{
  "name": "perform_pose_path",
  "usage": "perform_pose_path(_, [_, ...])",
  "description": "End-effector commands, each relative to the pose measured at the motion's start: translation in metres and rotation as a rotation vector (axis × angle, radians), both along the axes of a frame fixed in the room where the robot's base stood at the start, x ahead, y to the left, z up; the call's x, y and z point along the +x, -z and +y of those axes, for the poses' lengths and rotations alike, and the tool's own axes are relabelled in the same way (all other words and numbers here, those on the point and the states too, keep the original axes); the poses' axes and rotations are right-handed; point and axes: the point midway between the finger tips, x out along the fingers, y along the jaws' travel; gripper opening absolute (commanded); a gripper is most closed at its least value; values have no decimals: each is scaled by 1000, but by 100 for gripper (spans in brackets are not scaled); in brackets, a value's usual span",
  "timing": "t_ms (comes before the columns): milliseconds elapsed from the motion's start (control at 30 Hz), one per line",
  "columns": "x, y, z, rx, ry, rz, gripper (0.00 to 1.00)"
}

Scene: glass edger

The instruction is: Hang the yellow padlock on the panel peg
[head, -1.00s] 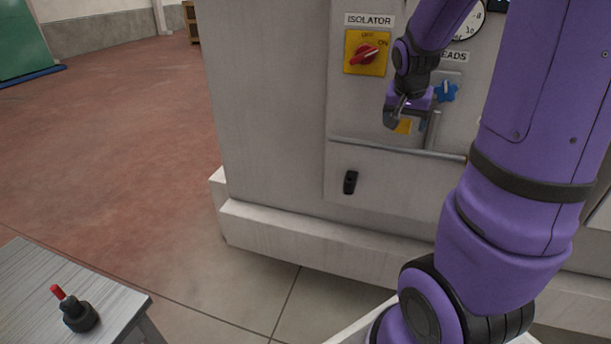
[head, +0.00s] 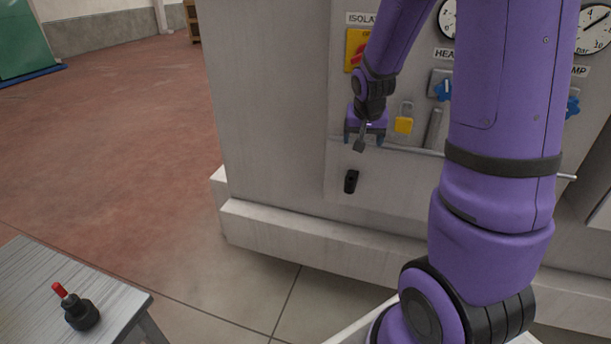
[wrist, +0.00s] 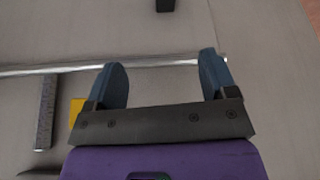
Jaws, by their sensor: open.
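The yellow padlock (head: 404,125) is upright against the grey panel, with its grey shackle at the top, just above the metal rail. It appears to hang there, but the peg itself is too small to make out. My gripper (head: 364,139) is to the left of the padlock, open and empty, apart from it and in front of the panel. In the wrist view my gripper (wrist: 162,80) has its two blue fingers spread with nothing between them. A yellow patch of the padlock (wrist: 76,111) shows left of the left finger, partly cut off by the gripper body.
A metal rail (head: 415,150) runs across the panel below the padlock. A blue knob (head: 441,87) and a grey vertical bar (head: 435,130) are to its right. A black handle (head: 351,181) is below. A grey table (head: 30,300) bears a black, red-tipped object (head: 79,311).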

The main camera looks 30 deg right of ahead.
Motion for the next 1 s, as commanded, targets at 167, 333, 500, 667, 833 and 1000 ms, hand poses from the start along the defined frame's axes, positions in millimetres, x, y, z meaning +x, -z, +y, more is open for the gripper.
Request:
perform_pose_path(167, [19,20,16,0,-71,2,78])
perform_pose_path(333, [35,38,32,1,-139,2,78])
perform_pose_path(500, [49,57,48,1,-203,4,78])
perform_pose_path(667, [61,75,65,3,-264,2,78])
perform_pose_path(833, [73,95,83,2,-326,2,78])
perform_pose_path(1000, [81,113,100,2,-382,3,78])
